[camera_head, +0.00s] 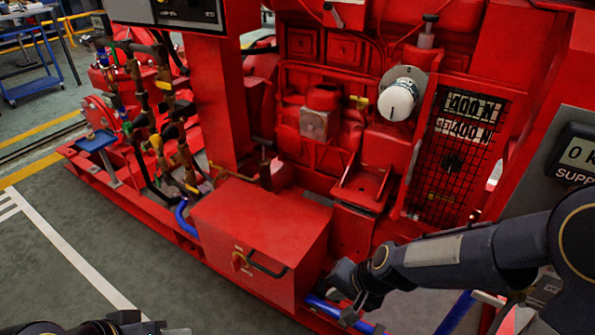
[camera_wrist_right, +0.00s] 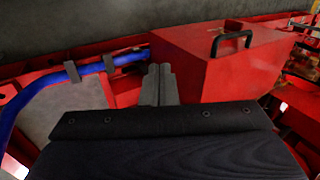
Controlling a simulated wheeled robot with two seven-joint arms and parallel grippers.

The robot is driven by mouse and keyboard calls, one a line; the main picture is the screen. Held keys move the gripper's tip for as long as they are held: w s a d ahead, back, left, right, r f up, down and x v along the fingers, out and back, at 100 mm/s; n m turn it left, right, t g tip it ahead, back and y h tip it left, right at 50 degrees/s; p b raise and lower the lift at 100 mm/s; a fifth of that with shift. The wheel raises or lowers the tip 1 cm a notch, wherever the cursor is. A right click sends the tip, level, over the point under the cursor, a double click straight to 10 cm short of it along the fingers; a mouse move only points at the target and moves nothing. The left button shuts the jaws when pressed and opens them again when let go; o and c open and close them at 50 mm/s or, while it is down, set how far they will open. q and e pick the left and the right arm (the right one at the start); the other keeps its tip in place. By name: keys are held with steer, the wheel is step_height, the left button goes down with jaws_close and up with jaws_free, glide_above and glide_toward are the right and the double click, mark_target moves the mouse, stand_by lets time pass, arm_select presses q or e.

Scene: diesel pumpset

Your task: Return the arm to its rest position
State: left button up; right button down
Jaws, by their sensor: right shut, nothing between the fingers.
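My right arm (camera_head: 450,255) reaches in from the right in the head view, bent and low beside the red box. My right gripper (camera_head: 345,280) is close to the box's lower right corner, partly hidden by its own wrist. In the right wrist view its two grey fingers (camera_wrist_right: 158,84) are together, with nothing between them. The red box (camera_head: 262,235) lies just past the fingers; it also shows in the right wrist view (camera_wrist_right: 222,65). Dark parts of my left arm (camera_head: 115,325) show at the bottom left edge; its fingers cannot be made out.
A blue hose (camera_head: 335,310) runs low beside my right gripper. The box carries a black handle (camera_head: 266,266). The red engine (camera_head: 330,130) and a mesh guard (camera_head: 452,160) stand behind. A display panel (camera_head: 575,155) is at right. Grey floor (camera_head: 55,270) is clear at left.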

steer(key=s+d+r+n+t+h, duration=0.1)
steer(key=s+d+r+n+t, duration=0.25)
steer(key=s+d+r, duration=1.1)
step_height(320, 180, up, 30)
steer(key=s+a+g+p, duration=0.1)
steer(key=a+p, duration=0.1)
steer(key=p, duration=2.9)
steer(key=shift+a+n+p, duration=0.25)
steer(key=shift+n+p, duration=0.05)
steer(key=shift+n, duration=0.05)
steer(key=shift+s, duration=0.1)
